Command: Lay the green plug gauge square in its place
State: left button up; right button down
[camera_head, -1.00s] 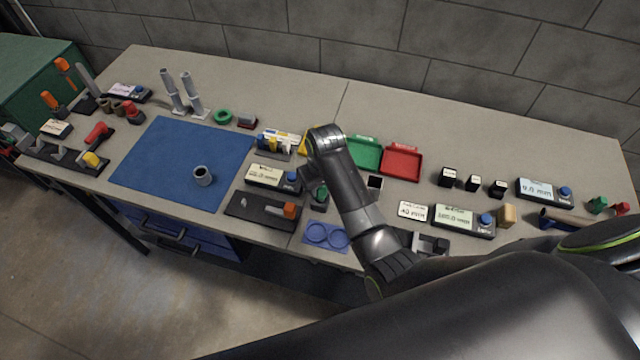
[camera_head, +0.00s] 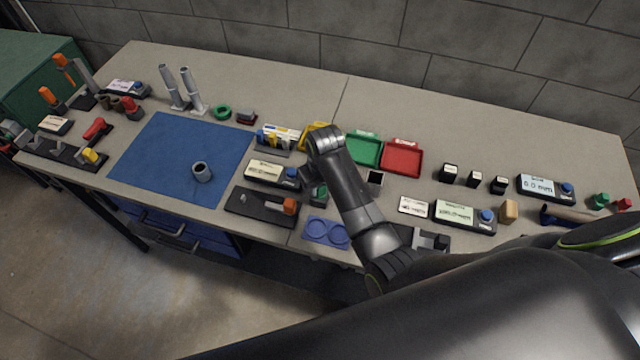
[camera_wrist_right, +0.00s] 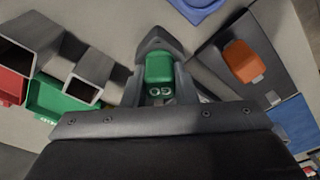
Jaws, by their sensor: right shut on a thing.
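My right gripper (camera_head: 314,184) is shut on the green plug gauge (camera_head: 319,196), low over the bench beside the black fixture with the orange block. A blue tray with two round recesses (camera_head: 327,232) lies just in front. My left gripper is not in view.
The black fixture with an orange block (camera_head: 262,206) is close on the left. A labelled display box (camera_head: 272,174) stands behind it. Green (camera_head: 364,148) and red (camera_head: 402,157) trays lie beyond my arm. An open square tube (camera_head: 375,177) stands right of my forearm. The blue mat (camera_head: 170,150) is mostly clear.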

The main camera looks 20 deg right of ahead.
dwell(0.4)
jog(key=c, duration=1.1)
grip_release()
